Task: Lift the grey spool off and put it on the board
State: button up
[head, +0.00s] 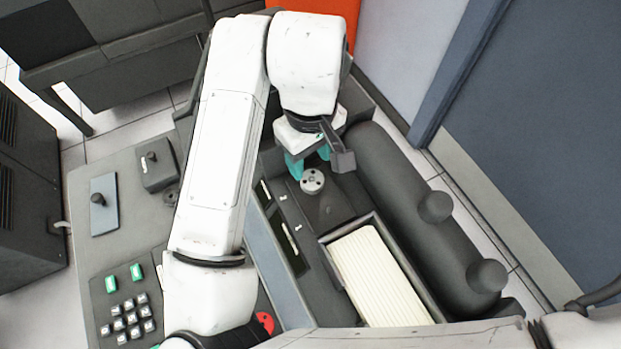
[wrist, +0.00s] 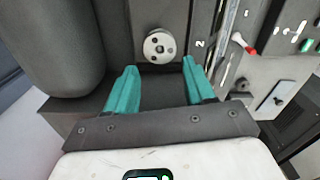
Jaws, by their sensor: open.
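The grey spool (head: 312,181) is a round light-grey disc with dark holes, seen from its top face. It sits on the dark machine deck, and it also shows in the wrist view (wrist: 159,46), just beyond the fingertips and roughly centred between their lines. My gripper (head: 308,162) has teal fingers spread apart with nothing between them; it also shows in the wrist view (wrist: 160,70). A blue-grey board (head: 104,218) with a dark knob on it lies on the left console; it also shows in the wrist view (wrist: 268,104). What holds the spool underneath is hidden.
A tray of cream cards (head: 378,275) lies in front of the spool. A thick dark cylinder (head: 390,175) with knobs runs along the right. A dark box with a knob (head: 158,168) stands beside the board. Number keys (head: 128,318) are at front left.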

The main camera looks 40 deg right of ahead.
aim_at(311, 173)
jog(key=shift+f, duration=2.8)
jog(key=c, duration=0.7)
jog(key=shift+r, duration=0.1)
